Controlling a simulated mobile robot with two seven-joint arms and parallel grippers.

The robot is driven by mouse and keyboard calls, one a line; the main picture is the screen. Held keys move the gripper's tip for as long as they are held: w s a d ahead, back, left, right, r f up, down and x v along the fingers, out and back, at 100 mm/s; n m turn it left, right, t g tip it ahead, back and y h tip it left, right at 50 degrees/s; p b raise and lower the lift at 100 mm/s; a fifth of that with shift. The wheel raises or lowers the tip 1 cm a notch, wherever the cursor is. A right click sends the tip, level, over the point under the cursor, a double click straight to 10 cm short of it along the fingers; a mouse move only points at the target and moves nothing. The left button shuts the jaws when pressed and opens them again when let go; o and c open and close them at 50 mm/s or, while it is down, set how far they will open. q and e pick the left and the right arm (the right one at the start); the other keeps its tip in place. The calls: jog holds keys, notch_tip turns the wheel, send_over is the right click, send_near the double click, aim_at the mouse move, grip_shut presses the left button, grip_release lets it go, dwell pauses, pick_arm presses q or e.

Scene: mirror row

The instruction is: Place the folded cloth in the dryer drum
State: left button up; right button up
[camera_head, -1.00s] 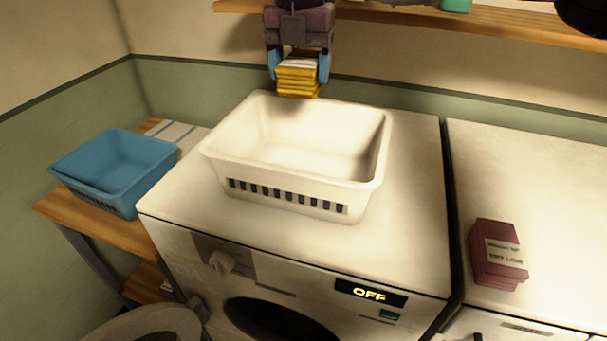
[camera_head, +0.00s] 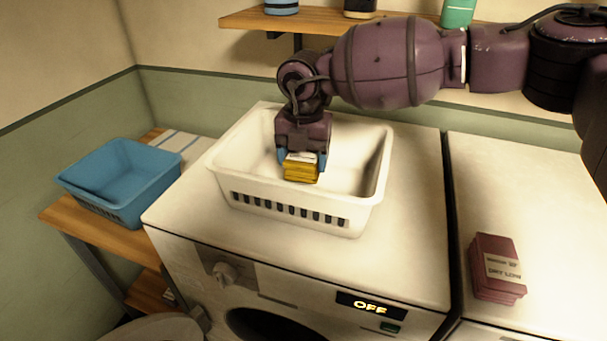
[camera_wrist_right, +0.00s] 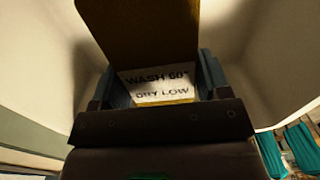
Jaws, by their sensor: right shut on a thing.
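My right gripper (camera_head: 302,160) is shut on a yellow folded cloth (camera_head: 301,174) with a white label, over the white basket's opening. I cannot tell if the cloth touches the basket floor. In the right wrist view, the cloth (camera_wrist_right: 140,30) sits between the fingers, its label reading "WASH 60" and "DRY LOW". A dark red folded cloth (camera_head: 494,268), also labelled, lies on the right-hand machine top. The front machine (camera_head: 270,265) shows "OFF"; its round opening (camera_head: 265,325) is cut off by the picture edge. My left gripper is not in view.
The white basket (camera_head: 290,205) stands on the front machine. A blue basket (camera_head: 118,185) and a striped cloth (camera_head: 180,142) are on a wooden bench at left. A shelf (camera_head: 250,18) with containers runs along the back wall. The machine top right of the white basket is clear.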

jog(key=shift+f, duration=2.45)
jog(key=shift+f, duration=0.2)
jog(key=o, duration=0.9)
jog(key=shift+o, duration=0.2)
